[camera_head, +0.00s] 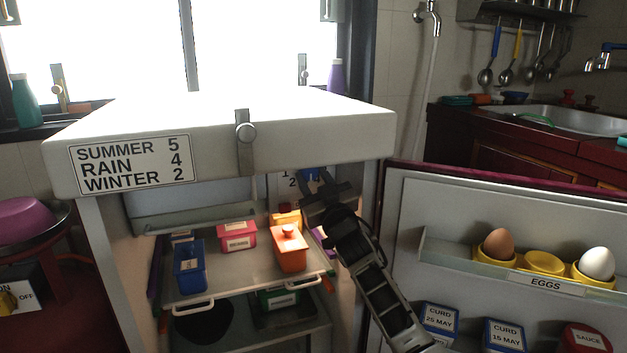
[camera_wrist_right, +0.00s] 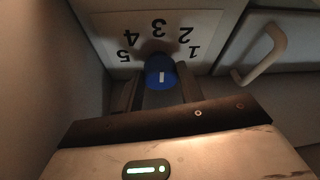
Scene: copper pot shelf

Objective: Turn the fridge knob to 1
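The blue fridge knob (camera_wrist_right: 160,72) has a short white mark on it and sits before a white number plate (camera_wrist_right: 207,20). In the right wrist view the numbers 1 to 5 appear upside down around it. I cannot tell which number the mark points to. My right gripper (camera_wrist_right: 158,94) is open, with its fingers apart on either side of the knob; contact is not clear. In the head view my right gripper (camera_head: 320,187) reaches inside the open fridge (camera_head: 250,115), where a bit of the blue knob (camera_head: 311,174) shows behind it. My left gripper is out of view.
A shelf holds a blue box (camera_head: 189,266), a pink box (camera_head: 236,236) and an orange box (camera_head: 290,250) close to my right arm. The open fridge door (camera_head: 420,215) with eggs stands at right. A sign (camera_head: 131,164) reads Summer 5, Rain 4, Winter 2.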

